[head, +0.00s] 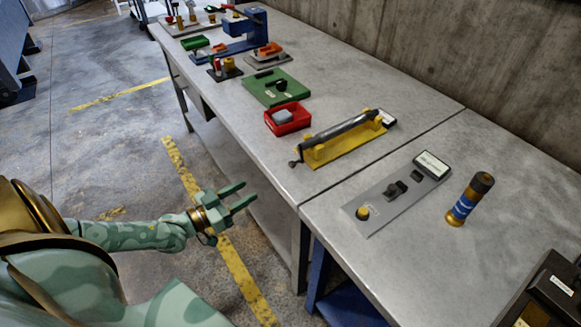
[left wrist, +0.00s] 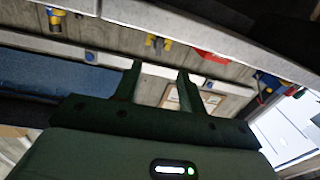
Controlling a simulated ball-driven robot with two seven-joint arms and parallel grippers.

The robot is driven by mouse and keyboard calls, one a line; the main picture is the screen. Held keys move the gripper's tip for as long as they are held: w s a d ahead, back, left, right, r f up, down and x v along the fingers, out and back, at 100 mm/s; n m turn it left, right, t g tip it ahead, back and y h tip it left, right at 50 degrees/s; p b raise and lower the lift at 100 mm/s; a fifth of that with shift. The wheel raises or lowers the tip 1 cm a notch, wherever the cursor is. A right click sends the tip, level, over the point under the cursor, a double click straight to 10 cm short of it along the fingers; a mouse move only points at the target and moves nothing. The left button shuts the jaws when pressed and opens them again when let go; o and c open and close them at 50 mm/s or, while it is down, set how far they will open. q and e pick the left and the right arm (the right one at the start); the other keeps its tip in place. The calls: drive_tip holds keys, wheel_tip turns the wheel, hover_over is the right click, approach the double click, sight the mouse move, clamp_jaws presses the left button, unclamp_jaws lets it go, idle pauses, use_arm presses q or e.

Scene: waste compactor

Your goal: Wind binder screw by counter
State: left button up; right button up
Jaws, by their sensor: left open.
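A dark screw rod (head: 340,131) lies in yellow supports on a yellow base plate (head: 345,148), with a small knob at its near left end. A small white-faced display (head: 385,118) sits at the far right end of that plate; its reading is too small to make out. My left gripper (head: 246,193) is open and empty, out over the floor in front of the bench edge, left of and apart from the screw. Its two fingers also show apart in the left wrist view (left wrist: 158,72). My right gripper is not in view.
The grey bench (head: 400,93) runs along a concrete wall. A grey control panel (head: 385,203) with a display and a blue-labelled cylinder (head: 468,202) stand right of the screw. A red tray (head: 288,122), green plate (head: 264,92) and blue press (head: 240,38) lie farther back.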

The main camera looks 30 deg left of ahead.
sight(290, 166)
use_arm(q)
drive_tip(key=b+x, duration=0.3)
drive_tip(key=x, duration=1)
drive_tip(key=shift+w+d+f, duration=0.1)
drive_tip(key=shift+w+f, duration=0.05)
drive_tip(key=shift+f, duration=0.05)
drive_tip(key=shift+w+d+r, duration=0.1)
drive_tip(key=shift+w+d, duration=0.1)
drive_tip(key=shift+w, duration=0.4)
clamp_jaws()
